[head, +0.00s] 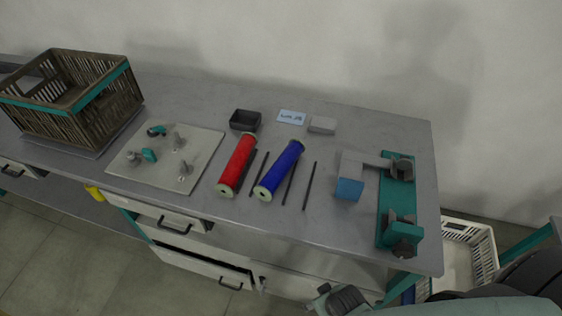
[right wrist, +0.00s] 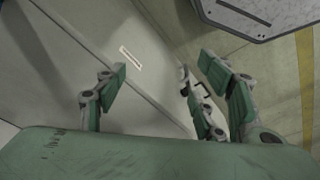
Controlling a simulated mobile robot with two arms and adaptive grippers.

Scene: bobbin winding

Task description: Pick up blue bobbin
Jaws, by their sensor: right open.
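The blue bobbin (head: 280,170) lies on the grey workbench, tilted away toward the upper right, with pale end flanges. A red bobbin (head: 238,165) lies just to its left, roughly parallel. My right gripper (right wrist: 165,88) is open and empty in the right wrist view, with its green-padded fingers spread apart. In the head view, part of my right arm and gripper shows at the bottom right, in front of the bench edge and well away from the blue bobbin. No bobbin shows in the right wrist view. My left gripper is not in view.
Thin dark rods (head: 309,186) lie beside the bobbins. A green winding fixture (head: 393,200) stands right. A white basket (head: 482,250) is beyond the bench's right end.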

